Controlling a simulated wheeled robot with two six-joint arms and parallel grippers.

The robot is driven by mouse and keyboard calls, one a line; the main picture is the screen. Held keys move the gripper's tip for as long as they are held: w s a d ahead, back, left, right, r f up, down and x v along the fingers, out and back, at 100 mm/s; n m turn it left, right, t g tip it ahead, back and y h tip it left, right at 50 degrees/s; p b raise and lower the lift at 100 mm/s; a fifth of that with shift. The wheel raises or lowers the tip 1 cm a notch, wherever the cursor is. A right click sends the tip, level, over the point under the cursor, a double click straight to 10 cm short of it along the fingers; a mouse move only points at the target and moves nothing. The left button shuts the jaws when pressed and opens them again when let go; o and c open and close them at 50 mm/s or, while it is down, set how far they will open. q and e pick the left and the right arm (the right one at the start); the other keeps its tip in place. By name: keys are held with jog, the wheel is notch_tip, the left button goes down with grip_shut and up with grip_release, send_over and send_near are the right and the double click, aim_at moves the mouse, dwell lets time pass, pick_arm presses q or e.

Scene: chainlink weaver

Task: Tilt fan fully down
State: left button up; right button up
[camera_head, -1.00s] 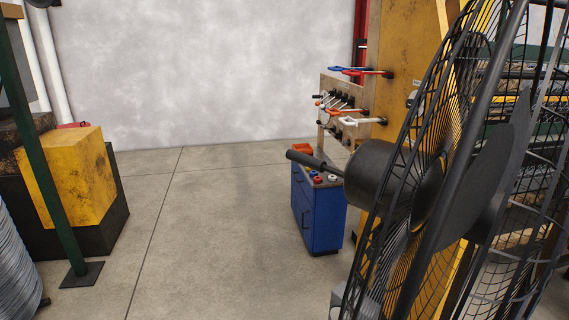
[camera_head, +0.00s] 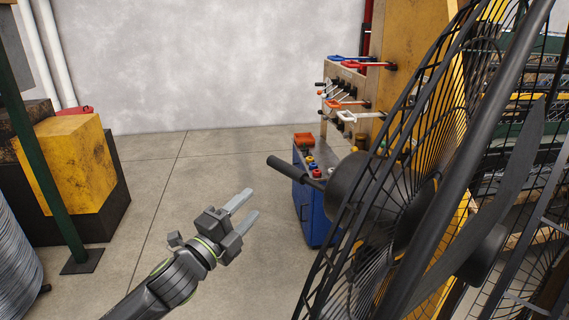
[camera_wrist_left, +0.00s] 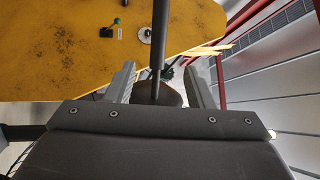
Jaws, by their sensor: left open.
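The fan's black wire cage (camera_head: 385,200) fills the right of the head view, seen from the side and behind. Its dark motor housing (camera_head: 347,182) faces left, and a black rod handle (camera_head: 295,172) sticks out from it to the left, sloping slightly upward. My left gripper (camera_head: 254,202) is open and empty, below and left of the handle and apart from it. In the left wrist view, a dark rod (camera_wrist_left: 157,45), apparently the handle, shows between the open fingers (camera_wrist_left: 162,75), with a rounded dark part (camera_wrist_left: 170,93) below it. My right gripper is not in view.
A blue cabinet (camera_head: 312,215) and a tool rack (camera_head: 340,95) stand behind the fan. A yellow block (camera_head: 75,165) on a black base and a green post (camera_head: 40,160) stand at the left. The concrete floor between (camera_head: 190,180) is clear.

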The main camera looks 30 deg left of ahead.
aim_at(291, 166)
pick_arm(q)
jog(key=p+x, duration=0.3)
jog(key=x, duration=1.4)
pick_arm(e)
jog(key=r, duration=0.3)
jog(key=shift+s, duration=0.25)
pick_arm(q)
jog(key=shift+c, duration=0.2)
jog(key=shift+s+f, duration=0.1)
grip_shut()
